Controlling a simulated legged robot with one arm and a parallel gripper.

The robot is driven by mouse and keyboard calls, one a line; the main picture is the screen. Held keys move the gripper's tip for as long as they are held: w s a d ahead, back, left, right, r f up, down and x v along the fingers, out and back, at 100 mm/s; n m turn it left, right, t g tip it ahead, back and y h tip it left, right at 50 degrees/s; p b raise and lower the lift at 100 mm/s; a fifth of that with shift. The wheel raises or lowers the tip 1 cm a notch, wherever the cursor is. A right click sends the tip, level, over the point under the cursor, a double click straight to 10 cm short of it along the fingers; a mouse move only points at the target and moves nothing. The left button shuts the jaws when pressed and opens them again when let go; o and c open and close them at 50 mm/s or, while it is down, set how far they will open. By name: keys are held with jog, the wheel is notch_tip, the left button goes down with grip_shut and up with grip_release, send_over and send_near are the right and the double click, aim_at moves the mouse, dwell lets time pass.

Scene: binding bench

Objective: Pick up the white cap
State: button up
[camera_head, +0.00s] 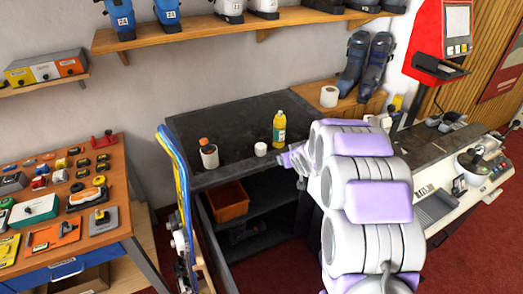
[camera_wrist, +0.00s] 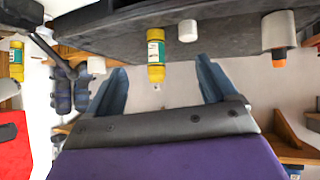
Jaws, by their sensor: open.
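The white cap (camera_head: 260,149) is a small white cylinder on the dark bench top (camera_head: 225,126), near its front edge. In the wrist view, which is upside down, the white cap (camera_wrist: 187,31) shows beyond my fingers, nearer the right one. My gripper (camera_head: 287,158) is just right of the cap in the head view, apart from it. In the wrist view my gripper (camera_wrist: 160,88) has its two blue-grey fingers spread wide, with nothing between them. The head view shows the fingers only small and partly.
A yellow bottle with a green label (camera_head: 279,128) stands close behind and right of the cap. A white container with an orange top (camera_head: 208,153) stands to its left. A white roll (camera_head: 329,96) sits on a wooden ledge at the back right. Skis (camera_head: 177,178) lean at the bench's left end.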

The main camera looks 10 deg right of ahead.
jog(key=w+a+f+t+y, duration=0.1)
jog(key=w+a+f+t, duration=0.1)
jog(key=w+f, duration=0.25)
jog(key=n+t+y+b, duration=0.1)
jog(key=n+t+y, duration=0.1)
jog(key=y, duration=0.2)
send_near(261, 148)
jog(key=b+x, duration=0.1)
jog(key=x, duration=0.2)
jog(key=f+x, duration=0.1)
jog(key=x, duration=0.2)
jog(key=shift+d+b, duration=0.1)
jog(key=shift+b, duration=0.25)
jog(key=shift+w+f, duration=0.2)
jog(key=shift+w, duration=0.5)
jog(key=shift+f+b+x, duration=0.15)
jog(key=shift+b+x, duration=0.3)
jog(key=shift+x, duration=0.45)
jog(key=shift+f+b+x, duration=0.15)
jog(key=shift+b+x, duration=0.25)
jog(key=shift+x, duration=0.5)
jog(key=shift+w+b, duration=0.45)
jog(key=shift+w, duration=0.15)
jog(key=c, duration=1)
